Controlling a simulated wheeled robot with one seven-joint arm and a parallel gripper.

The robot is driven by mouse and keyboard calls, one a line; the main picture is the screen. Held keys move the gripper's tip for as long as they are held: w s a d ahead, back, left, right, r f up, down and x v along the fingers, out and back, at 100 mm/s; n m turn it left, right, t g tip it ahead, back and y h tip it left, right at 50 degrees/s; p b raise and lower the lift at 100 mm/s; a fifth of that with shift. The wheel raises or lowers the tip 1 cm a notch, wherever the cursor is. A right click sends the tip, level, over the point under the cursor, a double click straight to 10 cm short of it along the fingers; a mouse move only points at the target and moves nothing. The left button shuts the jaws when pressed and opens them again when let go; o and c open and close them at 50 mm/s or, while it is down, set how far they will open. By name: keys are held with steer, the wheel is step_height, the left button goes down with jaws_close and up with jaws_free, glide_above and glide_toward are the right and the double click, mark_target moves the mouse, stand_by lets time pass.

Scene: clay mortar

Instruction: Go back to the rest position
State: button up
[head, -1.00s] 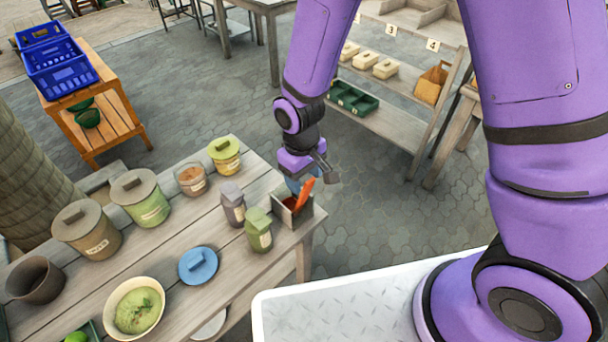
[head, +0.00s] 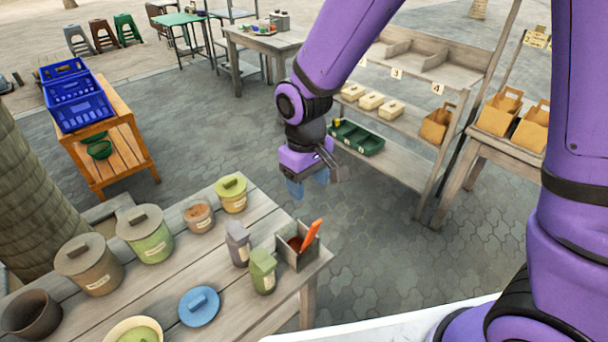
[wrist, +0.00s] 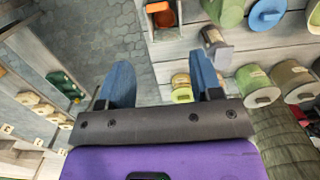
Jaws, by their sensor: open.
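My gripper (head: 310,187) hangs in the air beyond the far right corner of the wooden table (head: 236,312) in the head view. Its blue fingers point down. In the wrist view my gripper (wrist: 160,85) shows two blue fingers spread wide apart with nothing between them. An open grey box (head: 297,251) with an orange-red handled tool (head: 311,236) in it stands at the table's right end, apart from the gripper.
Lidded jars (head: 145,233), two small shakers (head: 262,270) and a blue lid (head: 199,306) stand on the table. A shelf rack (head: 405,150) with a green tray (head: 357,137) stands behind the gripper. Blue crates (head: 75,96) are at left. Paved floor (head: 240,130) between is clear.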

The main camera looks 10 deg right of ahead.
steer(key=s+d+r+m+t, duration=0.2)
steer(key=s+d+r, duration=0.2)
steer(key=d+r, duration=0.55)
steer(key=s+d+r+m+t, duration=0.2)
steer(key=s+d+r+m, duration=0.1)
steer(key=d+r, duration=0.65)
steer(key=s+d+r+m+t, duration=0.1)
steer(key=s+d+r, duration=0.2)
steer(key=s+r, duration=0.2)
steer(key=s, duration=0.3)
steer(key=shift+s+d+m+t, duration=0.15)
steer(key=shift+d+m+t, duration=0.05)
steer(key=shift+m+t, duration=0.2)
steer(key=shift+r, duration=0.1)
